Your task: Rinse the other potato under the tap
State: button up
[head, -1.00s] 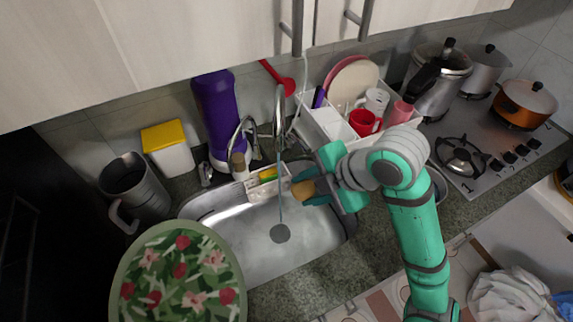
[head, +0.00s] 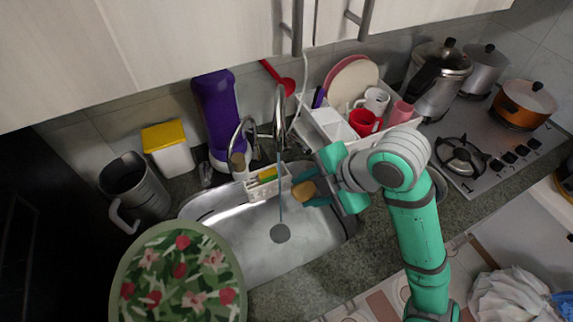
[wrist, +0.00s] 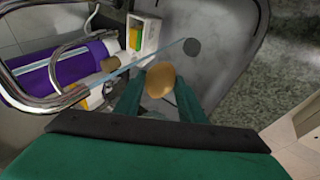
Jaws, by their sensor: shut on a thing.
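A tan potato (head: 303,190) is held between the fingers of my gripper (head: 308,189), above the right part of the steel sink (head: 250,240). In the wrist view the potato (wrist: 160,80) sits between the two teal fingertips. The tap (head: 280,115) is running. A thin stream of water (head: 280,200) falls from it to the drain (head: 280,233). The stream passes just to the left of the potato in the head view, and I see no clear contact between them. No second potato shows in either view.
A sponge caddy (head: 268,186) hangs at the sink's back wall. A dish rack (head: 325,125) with cups and plates stands behind my gripper. A purple bottle (head: 215,110), a yellow-lidded box (head: 168,148) and a grey jug (head: 135,190) line the back left. A flowered round item (head: 178,280) covers the front left.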

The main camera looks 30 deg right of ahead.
jog(key=shift+s+r, duration=0.1)
dwell(0.3)
jog(key=s+r, duration=0.3)
jog(key=s, duration=0.1)
jog(key=shift+s+a+r, duration=0.4)
jog(key=shift+w, duration=0.1)
dwell(0.5)
